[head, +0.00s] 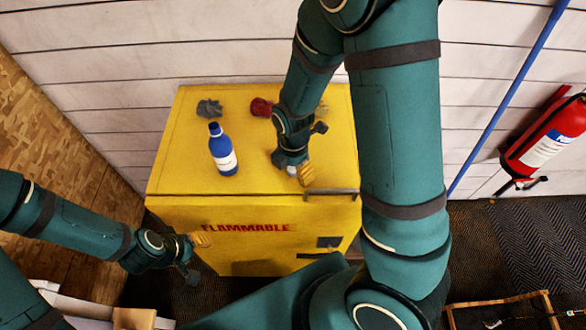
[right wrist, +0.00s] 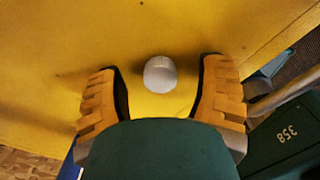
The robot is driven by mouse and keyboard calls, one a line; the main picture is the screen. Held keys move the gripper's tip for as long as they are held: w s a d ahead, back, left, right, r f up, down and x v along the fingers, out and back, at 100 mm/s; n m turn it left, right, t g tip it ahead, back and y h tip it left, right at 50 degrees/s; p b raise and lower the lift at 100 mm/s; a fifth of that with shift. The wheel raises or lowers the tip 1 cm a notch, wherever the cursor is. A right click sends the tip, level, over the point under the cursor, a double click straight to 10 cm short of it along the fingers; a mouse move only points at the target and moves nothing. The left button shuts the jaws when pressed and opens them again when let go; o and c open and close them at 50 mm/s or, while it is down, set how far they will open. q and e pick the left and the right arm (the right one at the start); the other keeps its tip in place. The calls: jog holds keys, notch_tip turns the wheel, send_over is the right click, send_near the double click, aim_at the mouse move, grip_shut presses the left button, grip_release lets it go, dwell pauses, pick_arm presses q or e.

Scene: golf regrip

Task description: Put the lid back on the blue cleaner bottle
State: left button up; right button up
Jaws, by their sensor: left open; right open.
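The blue cleaner bottle (head: 223,158) with a white label stands upright on the yellow cabinet top, left of my right gripper. A small round white lid (right wrist: 160,73) lies on the cabinet top and is partly visible in the head view (head: 292,170). My right gripper (head: 291,169) is open above the lid. In the right wrist view its two orange-padded fingers (right wrist: 162,88) are on either side of the lid, with a gap on both sides. My left gripper (head: 197,256) is open and empty, low in front of the cabinet.
The yellow cabinet (head: 170,165) is marked FLAMMABLE and has a handle (head: 331,192) at its front edge. A grey crumpled thing (head: 209,108) and a red thing (head: 261,107) lie towards the back. A fire extinguisher (head: 548,136) hangs at the right. The cabinet's left front top is clear.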

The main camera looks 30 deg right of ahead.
aim_at(293, 168)
jog(key=c, duration=0.9)
jog(key=shift+r, duration=0.1)
notch_tip(293, 168, up, 10)
jog(key=p, duration=0.1)
jog(key=shift+p, duration=0.4)
